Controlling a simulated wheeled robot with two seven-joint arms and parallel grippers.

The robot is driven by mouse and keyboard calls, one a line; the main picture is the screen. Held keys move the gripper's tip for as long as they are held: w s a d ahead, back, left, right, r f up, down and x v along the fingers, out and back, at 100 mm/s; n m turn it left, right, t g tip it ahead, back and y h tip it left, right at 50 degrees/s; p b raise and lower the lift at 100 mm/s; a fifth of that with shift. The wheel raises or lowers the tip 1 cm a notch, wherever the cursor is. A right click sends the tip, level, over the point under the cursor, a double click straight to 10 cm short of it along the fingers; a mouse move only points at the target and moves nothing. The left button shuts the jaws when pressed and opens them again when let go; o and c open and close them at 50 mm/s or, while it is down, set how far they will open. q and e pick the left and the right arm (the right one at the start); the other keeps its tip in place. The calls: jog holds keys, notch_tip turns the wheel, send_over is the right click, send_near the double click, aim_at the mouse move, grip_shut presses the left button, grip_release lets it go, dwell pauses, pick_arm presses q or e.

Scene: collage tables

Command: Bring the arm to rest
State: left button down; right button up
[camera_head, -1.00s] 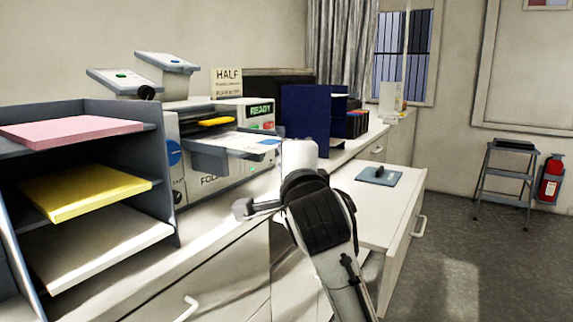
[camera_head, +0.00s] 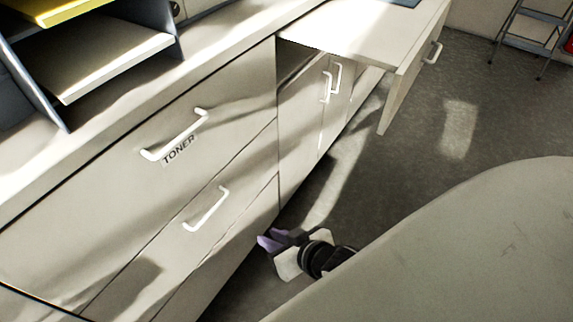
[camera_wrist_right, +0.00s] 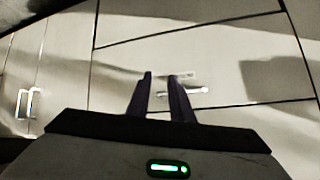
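My right gripper (camera_head: 270,240) is low in the head view, in front of the lower drawers and above the floor. Its purple fingertips point toward the cabinet front. In the right wrist view its two dark fingers (camera_wrist_right: 161,76) stand apart with nothing between them but the drawer front behind. I cannot tell how far the fingertips are from the cabinet. My left gripper is in neither view.
A drawer front marked TONER (camera_head: 120,175) has a white handle, with a lower drawer handle (camera_head: 207,210) beneath. A white board-like top (camera_head: 355,35) juts out from the cabinets. Paper shelves (camera_head: 100,62) are at upper left. Grey floor (camera_head: 400,135) is open at right.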

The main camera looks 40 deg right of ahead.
jog(key=s+a+f+n+g, duration=0.1)
jog(key=s+a+f+n, duration=0.1)
jog(key=s+f, duration=0.3)
jog(key=s, duration=0.4)
jog(key=shift+a+f+n+y, duration=0.15)
jog(key=shift+f+n+y, duration=0.05)
jog(key=shift+n+y, duration=0.1)
jog(key=shift+c, duration=0.4)
grip_shut()
